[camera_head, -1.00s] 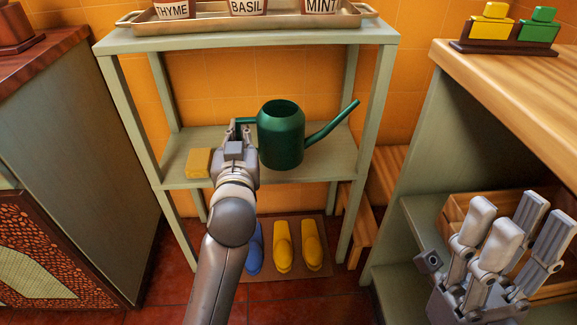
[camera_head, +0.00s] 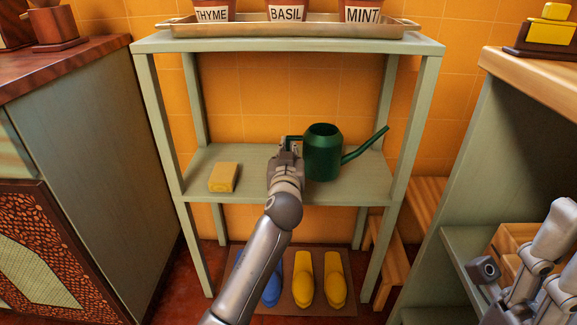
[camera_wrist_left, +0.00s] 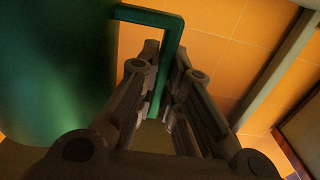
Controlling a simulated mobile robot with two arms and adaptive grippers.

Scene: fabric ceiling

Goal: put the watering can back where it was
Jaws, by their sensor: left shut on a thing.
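The green watering can (camera_head: 322,155) is upright at the middle board (camera_head: 358,182) of the pale green rack, right of centre, its spout pointing right. Its base appears on or just above the board; I cannot tell which. My left gripper (camera_head: 291,148) is shut on the can's handle at its left side. In the left wrist view the handle (camera_wrist_left: 172,52) runs down between the fingers (camera_wrist_left: 160,95), and the green body (camera_wrist_left: 55,75) fills the left. My right gripper (camera_head: 535,262) is at the lower right, partly cut off, empty, its fingers apart.
A yellow block (camera_head: 223,177) lies left on the same board. A tray (camera_head: 290,30) with labelled herb pots is on the top board. Yellow clogs (camera_head: 334,280) and blue ones (camera_head: 271,288) are below. Rack posts (camera_head: 408,135) flank the board. A wooden counter (camera_head: 535,85) stands right.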

